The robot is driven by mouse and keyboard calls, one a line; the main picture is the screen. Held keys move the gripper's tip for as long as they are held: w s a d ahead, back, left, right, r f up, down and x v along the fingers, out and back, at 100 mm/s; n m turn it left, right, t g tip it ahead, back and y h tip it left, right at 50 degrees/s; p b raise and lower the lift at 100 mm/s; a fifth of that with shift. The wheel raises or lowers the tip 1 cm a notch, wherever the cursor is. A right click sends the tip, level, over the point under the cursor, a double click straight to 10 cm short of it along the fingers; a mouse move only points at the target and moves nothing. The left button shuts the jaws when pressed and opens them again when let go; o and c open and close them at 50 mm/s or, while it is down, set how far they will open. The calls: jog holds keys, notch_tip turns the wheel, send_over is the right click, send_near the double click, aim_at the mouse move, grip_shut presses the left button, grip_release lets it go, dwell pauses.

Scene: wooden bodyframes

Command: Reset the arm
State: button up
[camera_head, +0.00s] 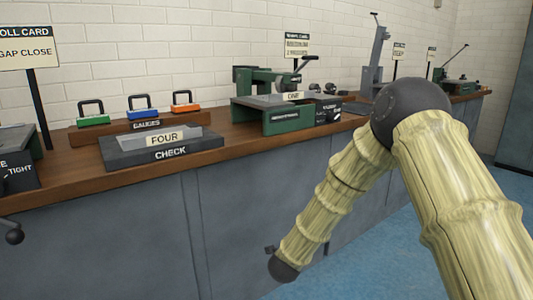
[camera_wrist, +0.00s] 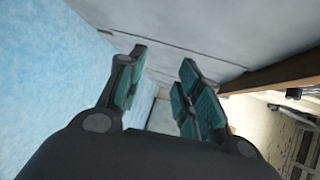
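My arm shows on the right of the head view, with pale, bamboo-like links and a dark elbow joint (camera_head: 410,110). The forearm slopes down and left from the elbow to a dark wrist end (camera_head: 284,268), which is low in front of the bench's grey front panels. The fingers cannot be made out clearly there. In the wrist view my gripper (camera_wrist: 160,85) has its two teal-padded fingers apart, with nothing between them. The blue floor (camera_wrist: 50,80) is on the left of that view and the grey bench front (camera_wrist: 200,35) is at the top.
The wooden bench (camera_head: 60,185) runs along the wall. It carries a dark CHECK block (camera_head: 160,152), a rack of coloured gauges (camera_head: 135,122), a green machine (camera_head: 290,120) and sign posts. My elbow overlaps the bench edge in the head view. Blue floor (camera_head: 375,255) is open below.

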jog(key=s+d+f+n+g+y+p, duration=0.1)
jog(key=s+d+f+n+g+y, duration=0.15)
jog(key=s+f+n, duration=0.65)
jog(key=s+d+f+n+g+y, duration=0.1)
jog(key=s+d+f+n+g, duration=0.25)
jog(key=s+f, duration=1.15)
jog(key=s+d+f+n+g+p, duration=0.1)
jog(key=s+d+f+n+g, duration=0.15)
jog(key=s, duration=0.75)
jog(key=s+d+f+n+g+y, duration=0.1)
jog(key=s+n+g, duration=0.25)
jog(key=s, duration=0.75)
jog(key=s+d+f+n+g+p, duration=0.1)
jog(key=s+d+f+n+g, duration=0.15)
jog(key=s, duration=0.75)
notch_tip(320, 180, up, 38)
jog(key=n+p, duration=0.1)
jog(key=p, duration=3.6)
jog(key=shift+s+a+r+t+p, duration=0.15)
jog(key=shift+s+r+t+p, duration=0.1)
jog(key=shift+s+t+p, duration=0.15)
